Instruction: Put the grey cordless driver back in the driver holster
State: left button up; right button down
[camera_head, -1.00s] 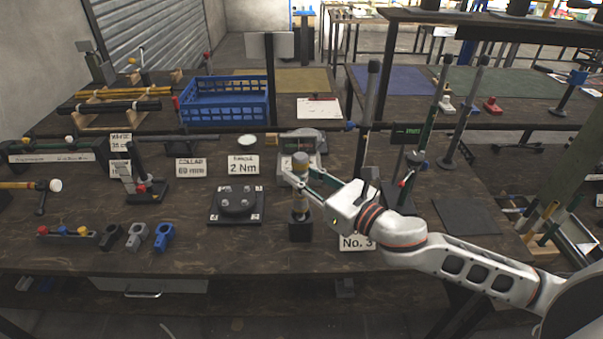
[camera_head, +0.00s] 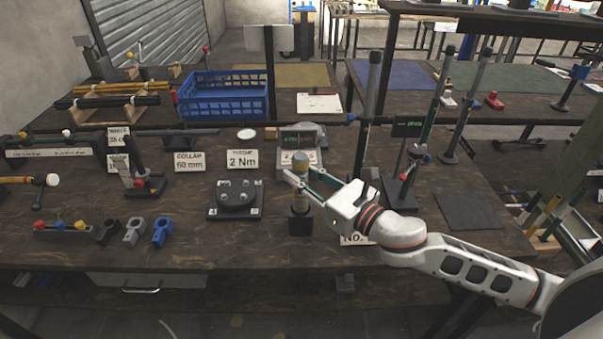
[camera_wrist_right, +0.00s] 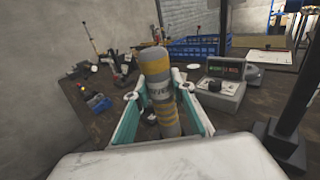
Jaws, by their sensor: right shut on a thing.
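The grey cordless driver (camera_head: 300,165) has yellow bands and stands about upright. My right gripper (camera_head: 305,183) is shut around it, coming in from the right. The driver also fills the middle of the right wrist view (camera_wrist_right: 158,90), between the two green-sided fingers (camera_wrist_right: 163,108). In the head view its lower end meets a dark block (camera_head: 300,222) on the bench, which looks like the driver holster. Whether the end is inside the block or just above it I cannot tell. My left gripper is out of view.
A grey device with a display (camera_head: 298,143) stands just behind the driver, and a "No. 3" card (camera_head: 355,239) is under my right wrist. Grey and blue clamps (camera_head: 135,233) lie at the front left.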

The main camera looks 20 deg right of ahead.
jog(key=shift+f, duration=0.3)
jog(key=c, duration=1.6)
grip_release()
jog(key=shift+c, duration=0.2)
jog(key=shift+f, duration=0.1)
jog(key=v, duration=1.2)
